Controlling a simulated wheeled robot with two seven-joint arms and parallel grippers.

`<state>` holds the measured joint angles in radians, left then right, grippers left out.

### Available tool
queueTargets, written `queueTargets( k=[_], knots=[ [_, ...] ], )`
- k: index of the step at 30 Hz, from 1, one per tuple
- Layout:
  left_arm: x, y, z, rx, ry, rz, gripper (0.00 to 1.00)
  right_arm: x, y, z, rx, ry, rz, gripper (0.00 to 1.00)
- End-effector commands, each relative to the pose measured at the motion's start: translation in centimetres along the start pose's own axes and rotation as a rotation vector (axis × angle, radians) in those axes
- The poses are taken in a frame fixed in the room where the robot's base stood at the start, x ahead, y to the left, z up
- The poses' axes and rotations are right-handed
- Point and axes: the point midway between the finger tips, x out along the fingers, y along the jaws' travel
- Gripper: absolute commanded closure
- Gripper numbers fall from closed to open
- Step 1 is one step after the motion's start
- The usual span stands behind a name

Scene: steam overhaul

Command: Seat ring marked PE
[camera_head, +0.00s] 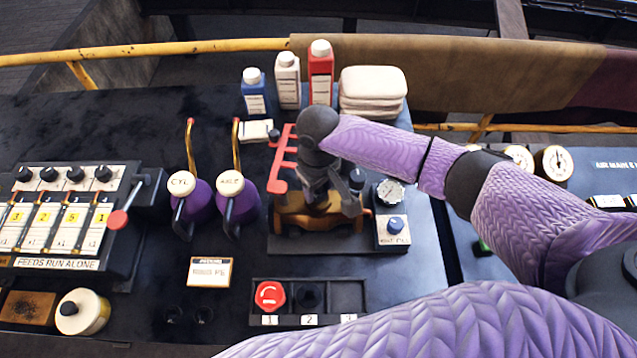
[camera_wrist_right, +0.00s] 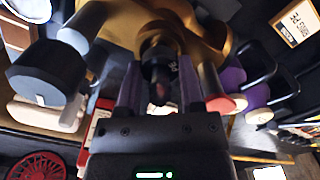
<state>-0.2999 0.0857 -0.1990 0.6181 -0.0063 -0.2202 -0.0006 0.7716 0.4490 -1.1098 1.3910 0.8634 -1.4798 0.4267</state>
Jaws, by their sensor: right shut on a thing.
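My right gripper (camera_head: 318,192) points down over a brass-coloured fixture (camera_head: 300,222) right of the table's middle. In the right wrist view its fingers (camera_wrist_right: 158,95) are shut on a small dark part (camera_wrist_right: 158,68) with faint pale marking, at a brass opening. I cannot read the marking or tell whether the part is seated. A framed card (camera_head: 210,272) reads something like "RINGS PE". The numbered tray (camera_head: 347,283) has a red round piece (camera_head: 270,294) in compartment 1, a dark round piece (camera_head: 309,297) in 2, and nothing visible in 3. My left gripper is out of view.
Bottles (camera_head: 288,80) and folded cloths (camera_head: 373,92) are behind. A switch panel (camera_head: 60,215) fills the far left.

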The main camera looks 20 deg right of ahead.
Motion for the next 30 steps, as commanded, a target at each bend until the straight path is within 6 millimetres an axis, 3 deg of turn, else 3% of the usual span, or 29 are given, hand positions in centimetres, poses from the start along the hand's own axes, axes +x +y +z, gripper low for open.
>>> queueTargets(
  k=[26,27,30],
  knots=[
    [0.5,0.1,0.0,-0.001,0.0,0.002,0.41,1.4,0.0,0.0,0.0,0.0,0.0,1.0],
    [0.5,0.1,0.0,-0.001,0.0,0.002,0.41,1.4,0.0,0.0,0.0,0.0,0.0,0.5],
    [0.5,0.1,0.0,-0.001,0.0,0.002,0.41,1.4,0.0,0.0,0.0,0.0,0.0,0.29]
  ],
)
